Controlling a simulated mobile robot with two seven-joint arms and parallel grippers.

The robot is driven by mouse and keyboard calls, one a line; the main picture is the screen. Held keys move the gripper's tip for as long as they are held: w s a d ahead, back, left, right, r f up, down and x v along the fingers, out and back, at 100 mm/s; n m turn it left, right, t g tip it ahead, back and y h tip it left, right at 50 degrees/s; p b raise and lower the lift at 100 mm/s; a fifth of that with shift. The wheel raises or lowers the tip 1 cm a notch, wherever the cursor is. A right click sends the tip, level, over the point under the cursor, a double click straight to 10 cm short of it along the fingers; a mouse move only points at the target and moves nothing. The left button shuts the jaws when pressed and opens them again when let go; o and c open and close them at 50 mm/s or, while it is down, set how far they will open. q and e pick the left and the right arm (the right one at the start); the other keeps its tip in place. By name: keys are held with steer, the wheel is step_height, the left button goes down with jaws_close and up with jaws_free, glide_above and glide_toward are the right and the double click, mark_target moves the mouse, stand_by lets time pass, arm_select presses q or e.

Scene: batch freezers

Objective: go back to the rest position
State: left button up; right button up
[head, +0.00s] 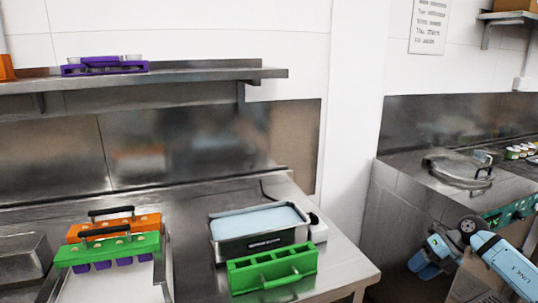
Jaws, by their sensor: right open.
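My right gripper (428,260) is at the lower right, its blue fingers pointing down and left. It is open, with nothing seen between the fingers. Its blue arm link comes in from the lower right corner. The gripper hangs in front of the right-hand counter's side, to the right of the left steel counter and apart from it. My left gripper is not in view.
A steel bath (263,241) with pale blue content stands behind a green rack (272,270) near the left counter's right end. Another green rack (108,250) and an orange rack (114,226) stand left. A round steel lid (460,167) is on the right counter.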

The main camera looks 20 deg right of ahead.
steer(key=w+a+r+m+t+y, duration=0.2)
steer(key=w+r+t+y, duration=0.1)
steer(key=w+r+t, duration=0.4)
steer(key=w+d+r+m+t+h, duration=0.5)
steer(key=d+r+m+t+h, duration=0.45)
steer(key=m, duration=0.75)
steer(key=d+f+m+g+h, duration=0.4)
steer(key=d+f+m+h, duration=0.2)
steer(key=d+m+h, duration=0.15)
steer(key=s+a+f+g+y, duration=0.15)
steer(key=s+a+f, duration=0.25)
steer(key=a+f, duration=0.5)
steer(key=s+a+f+y, duration=0.3)
steer(key=s+a+f, duration=0.2)
steer(key=a+f, duration=0.35)
steer(key=s+a+f+g+y, duration=0.15)
steer(key=s+a+f, duration=0.25)
steer(key=a+f, duration=0.5)
steer(key=s+a+f+m+g+y, duration=0.1)
steer(key=s+a+f+m+y, duration=0.1)
steer(key=s+a, duration=1)
steer(key=s+a+f+m+g+y, duration=0.1)
steer(key=s+a+f+m+y, duration=0.15)
steer(key=s+a, duration=0.9)
step_height(320, 180, up, 11)
steer(key=w+n+p, duration=0.1)
steer(key=p, duration=1.1)
steer(key=shift+w+a+r+t+h, duration=0.15)
steer(key=shift+w+a+t+h, duration=0.2)
steer(key=shift+w+a, duration=0.1)
